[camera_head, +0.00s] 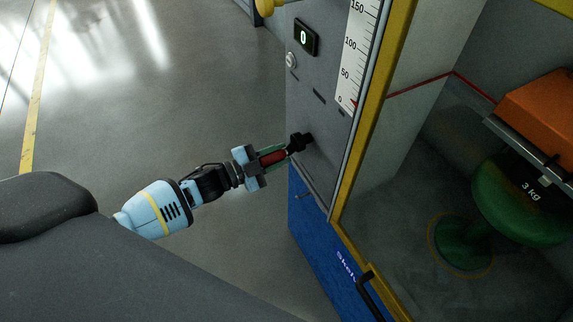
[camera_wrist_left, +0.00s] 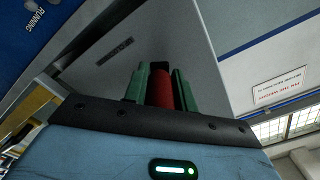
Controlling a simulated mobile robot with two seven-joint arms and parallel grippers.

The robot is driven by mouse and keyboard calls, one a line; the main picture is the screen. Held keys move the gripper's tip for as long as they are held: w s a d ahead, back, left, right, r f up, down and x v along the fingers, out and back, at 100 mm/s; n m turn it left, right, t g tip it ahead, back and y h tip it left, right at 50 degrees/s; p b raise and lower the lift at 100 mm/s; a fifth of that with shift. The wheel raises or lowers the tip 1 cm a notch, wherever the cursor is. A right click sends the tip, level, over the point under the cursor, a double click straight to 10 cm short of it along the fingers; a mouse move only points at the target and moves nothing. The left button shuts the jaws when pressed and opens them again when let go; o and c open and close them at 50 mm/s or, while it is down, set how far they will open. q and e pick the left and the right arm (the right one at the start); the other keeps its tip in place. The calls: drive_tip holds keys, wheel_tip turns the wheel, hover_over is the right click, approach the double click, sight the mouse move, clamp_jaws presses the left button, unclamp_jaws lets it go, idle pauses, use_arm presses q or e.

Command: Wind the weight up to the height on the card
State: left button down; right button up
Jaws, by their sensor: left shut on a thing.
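My left gripper (camera_head: 271,158) is shut on a red crank handle (camera_head: 273,157) on the grey side panel (camera_head: 318,160) of the test machine. The handle joins a black crank (camera_head: 299,142) at the panel. In the left wrist view the red handle (camera_wrist_left: 162,90) lies between the green fingers. A white height scale (camera_head: 356,55) runs up the machine, marked 0 to 150, with a small red mark near 0. The dark weight (camera_head: 530,190), labelled 3 kg, is inside the frame under an orange block (camera_head: 540,105). I see no height card. My right gripper is not in view.
A small display (camera_head: 304,38) above the crank reads 0. A green stool-like seat (camera_head: 505,215) stands under the weight. A yellow frame post (camera_head: 380,110) and a blue lower cabinet (camera_head: 318,245) edge the machine. The floor to the left is clear.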

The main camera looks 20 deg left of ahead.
use_arm(q)
drive_tip(key=w+a+r+m, duration=0.1)
drive_tip(key=r+m, duration=0.1)
drive_tip(key=m, duration=0.1)
drive_tip(key=w+a+r+m, duration=0.1)
drive_tip(key=r+m, duration=0.1)
drive_tip(key=m, duration=0.1)
drive_tip(key=w+a+r+m, duration=0.1)
drive_tip(key=a+r+m, duration=0.1)
drive_tip(key=r+m, duration=0.1)
drive_tip(key=shift+w+p, duration=0.15)
drive_tip(key=shift+p, duration=0.15)
drive_tip(key=r+m+p, duration=0.1)
drive_tip(key=r+m, duration=0.5)
drive_tip(key=m, duration=0.1)
drive_tip(key=shift+s+d+r+m+p, duration=0.2)
drive_tip(key=shift+r+m+p, duration=0.1)
drive_tip(key=shift+p, duration=0.1)
drive_tip(key=s+d+r+m+p, duration=0.5)
drive_tip(key=s+d+m, duration=0.2)
drive_tip(key=m, duration=0.8)
drive_tip(key=shift+s+d+m, duration=0.2)
drive_tip(key=shift+d+m, duration=0.2)
drive_tip(key=shift+d, duration=0.75)
